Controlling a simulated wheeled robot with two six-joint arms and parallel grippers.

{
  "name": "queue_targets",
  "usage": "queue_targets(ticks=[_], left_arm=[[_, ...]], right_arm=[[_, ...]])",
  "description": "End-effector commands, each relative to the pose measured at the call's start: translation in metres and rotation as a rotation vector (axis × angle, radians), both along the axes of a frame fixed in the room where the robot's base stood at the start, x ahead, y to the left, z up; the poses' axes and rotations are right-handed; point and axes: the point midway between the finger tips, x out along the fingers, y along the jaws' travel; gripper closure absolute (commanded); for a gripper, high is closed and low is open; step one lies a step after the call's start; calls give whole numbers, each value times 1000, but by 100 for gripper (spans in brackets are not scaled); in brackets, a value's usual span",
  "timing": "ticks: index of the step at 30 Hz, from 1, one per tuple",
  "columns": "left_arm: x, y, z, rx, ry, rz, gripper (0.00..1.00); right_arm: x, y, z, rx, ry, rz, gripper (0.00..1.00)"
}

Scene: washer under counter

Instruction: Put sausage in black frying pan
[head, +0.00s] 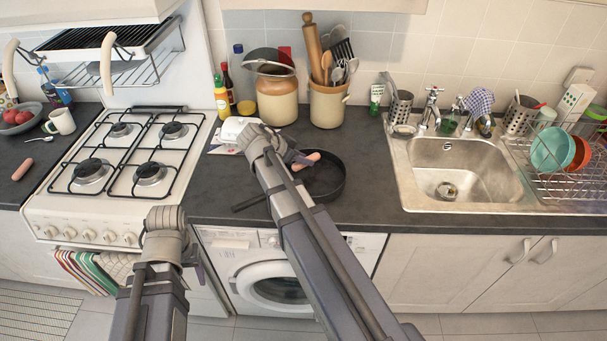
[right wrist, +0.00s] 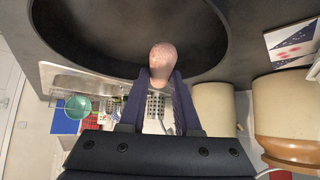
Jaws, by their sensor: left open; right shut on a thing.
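A pink sausage (head: 306,160) is held in my right gripper (head: 298,163), over the black frying pan (head: 325,184) on the counter. In the right wrist view the sausage (right wrist: 162,62) sits between the two dark fingers of the gripper (right wrist: 160,88), with its rounded end towards the pan (right wrist: 110,35). I cannot tell whether it touches the pan. A second sausage (head: 22,169) lies on the counter left of the stove. My left gripper (head: 191,254) is open, low in front of the stove and counter; its fingers are mostly hidden by my own wrist.
The gas stove (head: 130,170) stands left of the pan, and the sink (head: 464,172) and dish rack (head: 565,150) are to the right. Jars (head: 328,104) and bottles (head: 222,98) stand behind. Counter between pan and sink is clear. The washer (head: 275,278) is below.

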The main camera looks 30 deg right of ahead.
Motion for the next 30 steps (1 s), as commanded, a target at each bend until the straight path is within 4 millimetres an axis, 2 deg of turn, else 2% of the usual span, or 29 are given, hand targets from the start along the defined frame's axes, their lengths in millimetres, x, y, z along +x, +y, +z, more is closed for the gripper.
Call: queue_targets(ticks=[5,14,27,28,30], left_arm=[[0,0,-3,0,0,0,38],[0,0,-37,0,0,0,38],[0,0,-41,0,0,0,38],[0,0,-40,0,0,0,38],[0,0,-39,0,0,0,38]], right_arm=[[0,0,-3,0,0,0,100],[0,0,-37,0,0,0,100],[0,0,-41,0,0,0,100],[0,0,-40,0,0,0,66],[0,0,-39,0,0,0,58]])
